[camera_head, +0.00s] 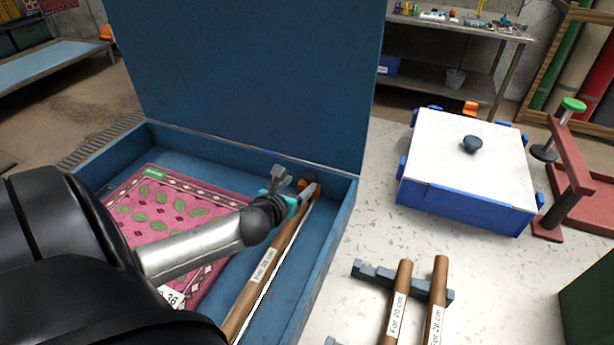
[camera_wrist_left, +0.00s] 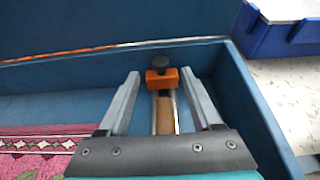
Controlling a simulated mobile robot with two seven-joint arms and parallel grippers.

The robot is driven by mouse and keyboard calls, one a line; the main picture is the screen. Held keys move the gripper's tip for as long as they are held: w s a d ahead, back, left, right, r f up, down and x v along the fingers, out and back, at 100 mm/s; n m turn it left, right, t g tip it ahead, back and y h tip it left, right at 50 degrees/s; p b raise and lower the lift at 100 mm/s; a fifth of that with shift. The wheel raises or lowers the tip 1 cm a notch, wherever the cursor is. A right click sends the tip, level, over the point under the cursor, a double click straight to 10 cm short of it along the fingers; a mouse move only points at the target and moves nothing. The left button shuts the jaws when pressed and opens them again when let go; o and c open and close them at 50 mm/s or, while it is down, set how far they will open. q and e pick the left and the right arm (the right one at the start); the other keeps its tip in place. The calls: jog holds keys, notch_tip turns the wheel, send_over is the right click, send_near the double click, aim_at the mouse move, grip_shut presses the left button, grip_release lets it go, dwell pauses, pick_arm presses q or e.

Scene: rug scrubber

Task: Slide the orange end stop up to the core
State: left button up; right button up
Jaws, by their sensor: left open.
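The brown core (camera_head: 262,275), a labelled tube, lies along the box's right side. Its end (camera_wrist_left: 165,115) shows between my fingers in the wrist view, on the near side of the stop. My right gripper is not in view.
The blue box (camera_head: 343,215) has its lid (camera_head: 240,70) raised behind. A pink rug (camera_head: 165,215) lies left of the core. Outside right stand two brown tubes (camera_head: 394,300) on a grey rack (camera_head: 376,274), a white-topped blue case (camera_head: 465,160) and a red frame (camera_head: 570,165).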

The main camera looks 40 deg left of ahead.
aim_at(309, 176)
pick_arm(q)
jog(key=shift+b+x, duration=0.65)
jog(key=shift+x, duration=2.55)
grip_shut()
